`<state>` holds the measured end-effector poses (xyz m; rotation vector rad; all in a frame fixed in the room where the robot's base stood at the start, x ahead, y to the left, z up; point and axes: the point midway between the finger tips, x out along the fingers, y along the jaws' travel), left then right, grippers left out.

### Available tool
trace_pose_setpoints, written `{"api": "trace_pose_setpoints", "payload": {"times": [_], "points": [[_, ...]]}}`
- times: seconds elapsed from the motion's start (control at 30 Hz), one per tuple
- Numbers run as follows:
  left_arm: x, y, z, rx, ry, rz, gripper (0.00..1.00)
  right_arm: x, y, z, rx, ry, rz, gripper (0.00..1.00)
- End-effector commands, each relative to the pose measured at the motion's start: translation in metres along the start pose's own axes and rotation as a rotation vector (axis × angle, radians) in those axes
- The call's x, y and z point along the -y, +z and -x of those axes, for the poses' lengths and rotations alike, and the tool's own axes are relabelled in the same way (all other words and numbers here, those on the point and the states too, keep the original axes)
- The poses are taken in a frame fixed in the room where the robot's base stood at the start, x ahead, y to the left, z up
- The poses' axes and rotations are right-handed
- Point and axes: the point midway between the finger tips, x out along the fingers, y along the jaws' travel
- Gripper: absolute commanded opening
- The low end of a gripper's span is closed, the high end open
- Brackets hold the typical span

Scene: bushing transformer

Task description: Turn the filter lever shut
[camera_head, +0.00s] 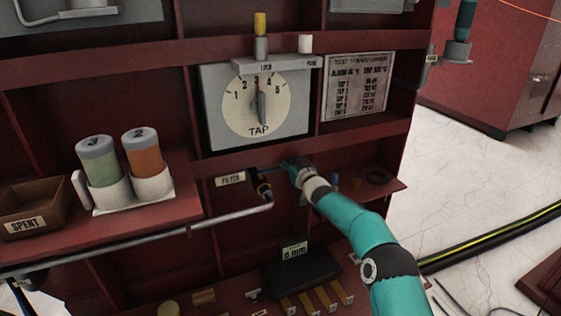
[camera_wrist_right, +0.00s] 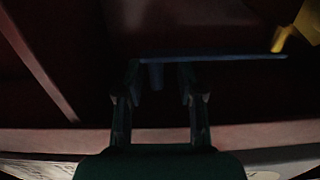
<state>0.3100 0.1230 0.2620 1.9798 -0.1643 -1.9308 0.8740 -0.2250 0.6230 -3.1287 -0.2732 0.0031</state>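The filter valve (camera_head: 263,186), dark with yellowish bands, sits on the end of a grey pipe beside the "FILTER" label (camera_head: 230,179). Its thin blue lever (camera_head: 262,168) runs right, toward my right gripper (camera_head: 289,166). In the dark right wrist view the lever (camera_wrist_right: 225,57) is a blue bar lying across, just beyond the fingertips of my right gripper (camera_wrist_right: 159,75). The fingers are apart, with a short blue stub (camera_wrist_right: 156,77) showing between them. Whether they touch the lever I cannot tell.
The TAP dial (camera_head: 243,115) is above. Two canisters, green (camera_head: 99,166) and orange (camera_head: 143,157), stand left on a shelf next to the SPENT bin (camera_head: 40,206). Small items lie on the right shelf. A dark box (camera_head: 300,270) is below.

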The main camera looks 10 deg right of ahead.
Motion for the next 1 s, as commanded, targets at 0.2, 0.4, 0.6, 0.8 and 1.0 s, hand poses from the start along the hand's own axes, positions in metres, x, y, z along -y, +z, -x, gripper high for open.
{"api": "trace_pose_setpoints", "payload": {"times": [0.2, 0.4, 0.6, 0.8, 1.0], "points": [[0.0, 0.0, 0.0, 0.0, 0.0, 0.0, 0.0, -0.002, -0.001, 0.001, -0.001, 0.003, 0.0, 0.38], [0.0, 0.0, 0.001, 0.0, 0.0, 0.0, 0.0, -0.002, -0.001, 0.005, 0.0, 0.001, 0.0, 0.38], [0.0, 0.0, 0.001, 0.0, 0.0, 0.0, 0.0, -0.003, -0.001, 0.02, 0.001, 0.002, -0.001, 0.38], [0.0, 0.0, 0.001, 0.0, 0.0, 0.0, 0.0, -0.002, -0.001, 0.044, 0.001, 0.003, -0.001, 0.38], [0.0, 0.0, 0.001, 0.0, 0.0, 0.0, 0.0, -0.002, 0.0, 0.073, 0.001, 0.003, 0.0, 0.38]]}}
